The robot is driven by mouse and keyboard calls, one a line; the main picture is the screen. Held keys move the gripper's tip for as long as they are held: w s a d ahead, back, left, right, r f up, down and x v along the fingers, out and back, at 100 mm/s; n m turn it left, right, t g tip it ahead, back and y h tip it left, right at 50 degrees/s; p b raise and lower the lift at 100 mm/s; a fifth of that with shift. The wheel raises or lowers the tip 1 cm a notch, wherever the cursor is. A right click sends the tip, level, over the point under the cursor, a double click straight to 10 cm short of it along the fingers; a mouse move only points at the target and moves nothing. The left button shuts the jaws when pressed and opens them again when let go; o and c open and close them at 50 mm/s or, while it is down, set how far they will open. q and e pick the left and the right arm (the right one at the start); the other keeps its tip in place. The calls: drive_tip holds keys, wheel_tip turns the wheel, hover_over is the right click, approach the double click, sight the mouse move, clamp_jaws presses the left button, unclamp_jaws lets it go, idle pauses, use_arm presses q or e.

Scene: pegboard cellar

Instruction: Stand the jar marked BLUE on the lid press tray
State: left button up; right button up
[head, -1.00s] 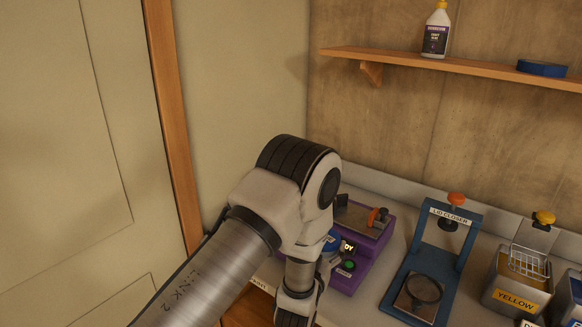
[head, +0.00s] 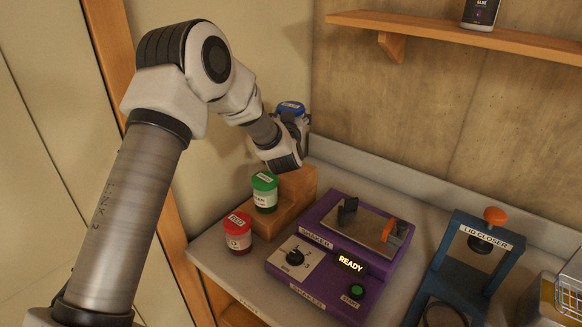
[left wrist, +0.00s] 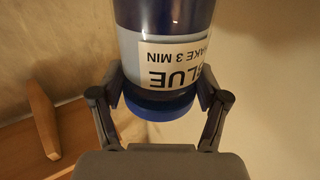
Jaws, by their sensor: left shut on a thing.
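The jar marked BLUE (head: 291,108), with a blue lid, is high at the back left in the head view. My left gripper (head: 290,121) is shut around it, and its fingers hide part of the jar. In the left wrist view the jar (left wrist: 165,28) fills the top middle, its label upside down in the picture, with the two fingers against its sides near the blue lid (left wrist: 158,106). The lid press (head: 461,262), a blue frame marked LID CLOSER, stands at the right; its tray (head: 444,314) with a round plate is cut by the bottom edge. My right gripper is out of view.
A stepped wooden stand (head: 296,190) is below the held jar. The purple shaker (head: 330,255), showing READY, lies between stand and press. A shelf (head: 450,30) crosses above.

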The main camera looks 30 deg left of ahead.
use_arm(q)
drive_tip(key=shift+a+f, duration=0.1)
drive_tip(key=shift+f, duration=0.1)
drive_tip(key=f+p, duration=0.3)
drive_tip(key=f, duration=0.6)
drive_tip(key=shift+w, duration=0.2)
drive_tip(key=shift+a+f, duration=0.15)
drive_tip(key=shift+f, duration=0.2)
drive_tip(key=o, duration=1.2)
drive_tip(key=shift+o, duration=1.4)
